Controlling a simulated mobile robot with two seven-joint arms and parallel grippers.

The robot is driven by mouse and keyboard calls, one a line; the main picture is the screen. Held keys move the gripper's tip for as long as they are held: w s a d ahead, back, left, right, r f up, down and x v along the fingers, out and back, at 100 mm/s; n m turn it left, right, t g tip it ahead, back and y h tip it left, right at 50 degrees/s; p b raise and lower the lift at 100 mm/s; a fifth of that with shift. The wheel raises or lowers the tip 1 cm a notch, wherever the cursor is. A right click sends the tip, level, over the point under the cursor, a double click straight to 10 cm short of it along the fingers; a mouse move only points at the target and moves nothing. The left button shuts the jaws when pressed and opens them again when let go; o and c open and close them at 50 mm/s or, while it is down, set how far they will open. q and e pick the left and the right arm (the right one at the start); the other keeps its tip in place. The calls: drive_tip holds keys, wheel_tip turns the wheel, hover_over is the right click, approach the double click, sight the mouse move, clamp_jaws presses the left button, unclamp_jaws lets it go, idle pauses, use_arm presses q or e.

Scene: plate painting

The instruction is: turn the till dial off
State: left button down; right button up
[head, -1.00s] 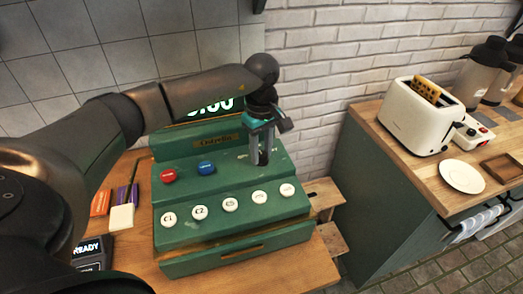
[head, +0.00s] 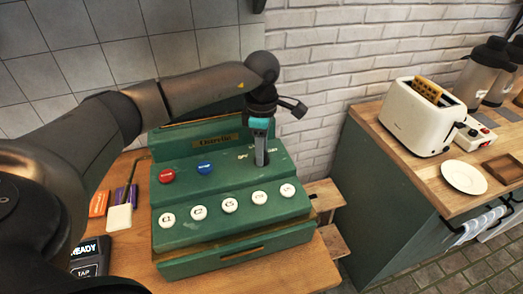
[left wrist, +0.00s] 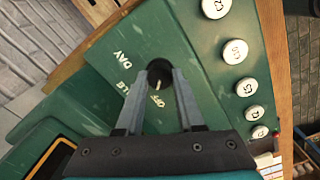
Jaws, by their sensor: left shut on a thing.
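The green till (head: 175,237) stands on the wooden counter with its drawer shut. Its dial (left wrist: 158,72) is a small black knob on the upper right of the sloped top. In the left wrist view the dial's pale mark points toward the printed word OFF (left wrist: 157,100), with DAY printed further left. My left gripper (head: 262,160) reaches down from above and is shut on the dial. In the left wrist view its two grey fingers (left wrist: 159,72) lie on either side of the knob. In the head view the fingers hide the dial. My right gripper is not in view.
The till has a red button (head: 167,176), a blue button (head: 206,168) and a row of white keys (head: 230,205). A card reader (head: 88,258) stands at left. A toaster (head: 418,115) and plate (head: 464,177) are on the right counter, across a gap.

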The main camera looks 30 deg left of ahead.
use_arm(q)
drive_tip(key=shift+r+n, duration=0.1)
drive_tip(key=shift+n, duration=0.2)
drive_tip(key=c, duration=0.5)
unclamp_jaws()
wheel_tip(320, 180, up, 15)
drive_tip(key=shift+r+b, duration=0.1)
drive_tip(key=shift+b, duration=0.4)
idle(0.3)
